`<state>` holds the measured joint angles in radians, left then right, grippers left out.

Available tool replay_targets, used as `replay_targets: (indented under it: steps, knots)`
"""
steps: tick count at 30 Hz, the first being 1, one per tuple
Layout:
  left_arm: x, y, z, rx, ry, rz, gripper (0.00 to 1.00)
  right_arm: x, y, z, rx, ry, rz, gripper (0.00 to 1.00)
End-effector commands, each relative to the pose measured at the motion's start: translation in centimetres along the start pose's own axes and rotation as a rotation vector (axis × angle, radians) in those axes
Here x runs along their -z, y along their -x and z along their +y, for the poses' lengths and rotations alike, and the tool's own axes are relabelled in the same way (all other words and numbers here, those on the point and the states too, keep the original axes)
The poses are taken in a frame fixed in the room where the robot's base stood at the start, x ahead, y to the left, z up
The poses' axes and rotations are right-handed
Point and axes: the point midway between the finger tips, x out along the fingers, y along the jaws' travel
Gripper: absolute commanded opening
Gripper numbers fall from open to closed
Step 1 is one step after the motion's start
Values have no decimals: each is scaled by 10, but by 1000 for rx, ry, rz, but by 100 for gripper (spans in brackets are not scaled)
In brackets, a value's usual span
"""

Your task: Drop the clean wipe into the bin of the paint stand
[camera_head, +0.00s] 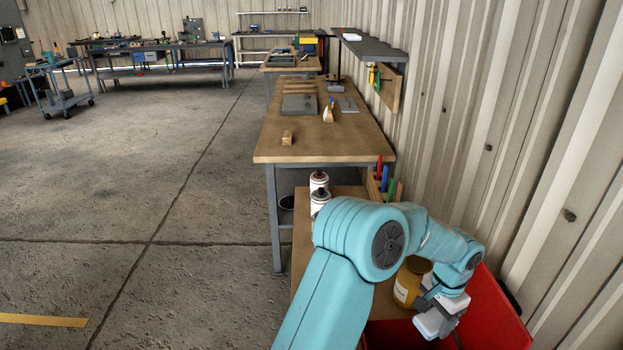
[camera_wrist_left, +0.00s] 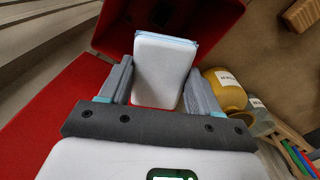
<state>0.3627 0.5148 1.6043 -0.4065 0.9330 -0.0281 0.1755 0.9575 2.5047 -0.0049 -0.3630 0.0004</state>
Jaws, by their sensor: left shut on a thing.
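The clean wipe (camera_wrist_left: 165,68) is a white folded pad with a pale blue edge, between the two grey fingers of my left gripper (camera_wrist_left: 160,88) in the left wrist view. My left gripper is shut on it. The bin (camera_wrist_left: 62,110) is red; its walls show around and behind the wipe in that view. In the head view the bin (camera_head: 497,312) is at the lower right, partly hidden by my left arm. My left gripper (camera_head: 438,317) is over or at its opening there; how deep is hard to tell. My right gripper is not in view.
The paint stand (camera_head: 302,232) has a wooden top, partly hidden by my arm. A corrugated wall (camera_head: 540,150) rises at right. Open floor (camera_head: 150,200) lies left.

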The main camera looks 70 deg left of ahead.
Motion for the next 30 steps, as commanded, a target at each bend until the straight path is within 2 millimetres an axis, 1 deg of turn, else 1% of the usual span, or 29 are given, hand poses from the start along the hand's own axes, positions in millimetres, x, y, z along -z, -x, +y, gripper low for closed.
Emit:
replay_targets:
  steps: [1,4,8,11,21,25,30]
  knots:
    - [0,5,-6,0,2,2,34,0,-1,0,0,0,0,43]
    - [-1,11,-14,-1,2,1,34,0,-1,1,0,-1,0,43]
    - [-1,10,-16,-1,2,-1,34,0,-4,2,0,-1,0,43]
    - [-1,2,-16,-1,2,-1,34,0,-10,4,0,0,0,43]
    - [1,-41,-14,0,3,0,34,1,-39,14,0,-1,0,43]
    - [1,-47,-14,0,3,1,34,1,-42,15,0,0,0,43]
    - [1,-46,-14,0,3,0,34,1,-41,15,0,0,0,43]
